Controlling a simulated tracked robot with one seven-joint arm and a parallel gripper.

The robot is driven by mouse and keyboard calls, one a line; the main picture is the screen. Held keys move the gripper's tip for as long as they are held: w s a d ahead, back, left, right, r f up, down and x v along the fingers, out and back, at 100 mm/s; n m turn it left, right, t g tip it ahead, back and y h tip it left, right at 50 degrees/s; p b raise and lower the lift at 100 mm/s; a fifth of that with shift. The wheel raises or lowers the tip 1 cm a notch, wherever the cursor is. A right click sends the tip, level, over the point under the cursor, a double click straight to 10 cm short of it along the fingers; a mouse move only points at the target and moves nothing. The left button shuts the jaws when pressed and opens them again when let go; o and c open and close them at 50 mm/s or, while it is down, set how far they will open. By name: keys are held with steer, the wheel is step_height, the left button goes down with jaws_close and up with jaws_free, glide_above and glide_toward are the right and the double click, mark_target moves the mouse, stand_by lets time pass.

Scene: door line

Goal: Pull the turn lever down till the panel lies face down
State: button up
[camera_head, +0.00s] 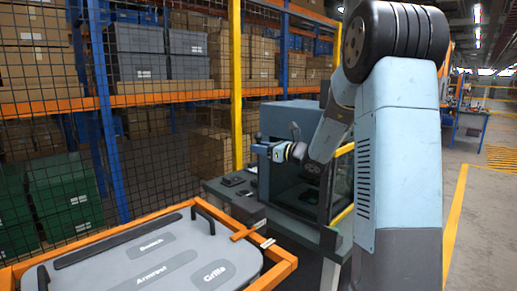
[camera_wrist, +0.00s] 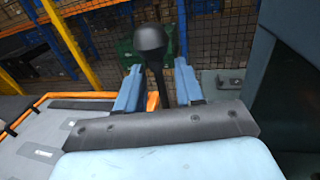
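The turn lever is a dark rod with a round black knob (camera_wrist: 150,42). In the wrist view it rises between the two blue fingers of my gripper (camera_wrist: 158,88). The fingers stand apart, with a narrow gap visible on each side of the rod. In the head view my gripper (camera_head: 283,152) is beside the blue-grey cabinet, with the small dark knob (camera_head: 295,130) just above it. The grey panel (camera_head: 110,255) lies flat in an orange frame (camera_head: 283,268), with its labels and handle strips upward. The lever's lower end is hidden.
The blue-grey cabinet (camera_head: 287,117) stands on a dark bench (camera_head: 222,187) behind the panel, close to my arm. A mesh fence (camera_head: 150,140) with blue and yellow posts runs behind, with loaded shelves beyond. Open floor (camera_head: 490,210) lies at right.

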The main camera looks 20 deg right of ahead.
steer(key=shift+w+a, duration=0.35)
steer(key=shift+w, duration=0.05)
steer(key=shift+c, duration=0.5)
jaws_close()
